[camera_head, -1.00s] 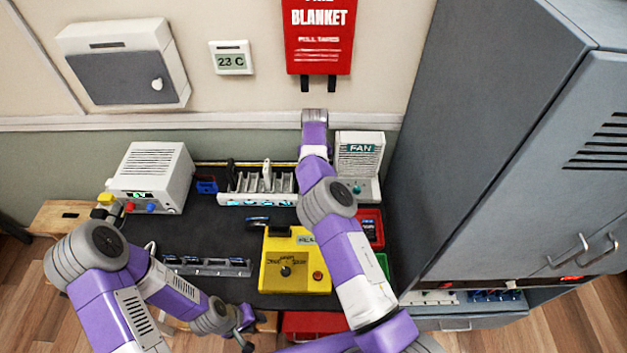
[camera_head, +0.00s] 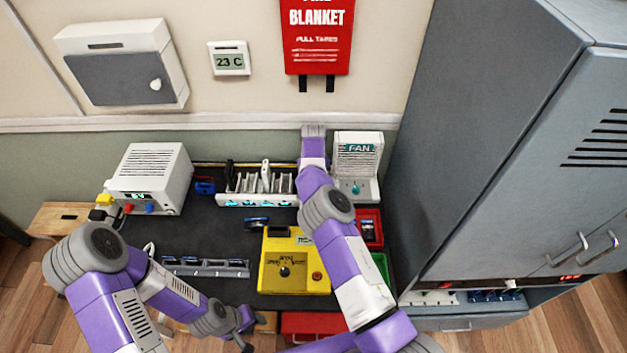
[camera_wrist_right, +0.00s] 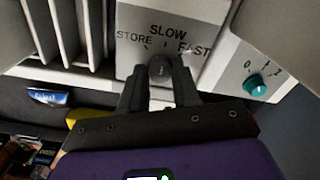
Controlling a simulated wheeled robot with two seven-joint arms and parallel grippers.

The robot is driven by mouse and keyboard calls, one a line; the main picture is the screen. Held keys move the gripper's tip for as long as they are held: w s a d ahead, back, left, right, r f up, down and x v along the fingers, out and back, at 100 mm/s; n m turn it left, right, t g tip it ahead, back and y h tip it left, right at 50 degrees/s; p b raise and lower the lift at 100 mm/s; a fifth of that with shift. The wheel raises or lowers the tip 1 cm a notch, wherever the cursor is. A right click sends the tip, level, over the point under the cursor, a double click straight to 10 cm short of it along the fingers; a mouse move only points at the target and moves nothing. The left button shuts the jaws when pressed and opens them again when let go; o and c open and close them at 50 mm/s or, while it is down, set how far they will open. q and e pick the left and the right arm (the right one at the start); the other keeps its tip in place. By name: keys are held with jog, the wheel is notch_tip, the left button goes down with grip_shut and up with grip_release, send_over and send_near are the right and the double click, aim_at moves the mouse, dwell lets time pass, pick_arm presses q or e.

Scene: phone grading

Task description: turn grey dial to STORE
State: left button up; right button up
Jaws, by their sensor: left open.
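The grey dial (camera_wrist_right: 160,69) shows in the right wrist view on a pale panel labelled STORE at left, SLOW at top and FAST at right. My right gripper (camera_wrist_right: 159,80) has its two dark fingers on either side of the dial; I cannot tell whether they press on it. The dial's pointer is not clear. In the head view my right arm hides the dial and its own fingers. My left gripper (camera_head: 246,334) is open and empty at the table's front edge.
A white fan box (camera_head: 357,150) with a teal knob (camera_wrist_right: 256,85) stands right of the dial panel. A slotted rack (camera_head: 232,190) is to its left. A yellow box (camera_head: 290,277), red tray (camera_head: 378,238) and green tray (camera_head: 383,262) lie in front. A tall grey cabinet (camera_head: 470,130) closes off the right.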

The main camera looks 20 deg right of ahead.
jog(key=shift+c, duration=1.1)
jog(key=shift+n, duration=0.3)
jog(key=n+p, duration=0.1)
jog(key=n, duration=0.1)
jog(key=shift+n+p, duration=0.35)
jog(key=shift+n, duration=0.05)
jog(key=n+p, duration=0.1)
jog(key=n, duration=0.4)
jog(key=shift+n, duration=0.3)
jog(key=o, duration=1)
jog(key=shift+o, duration=0.2)
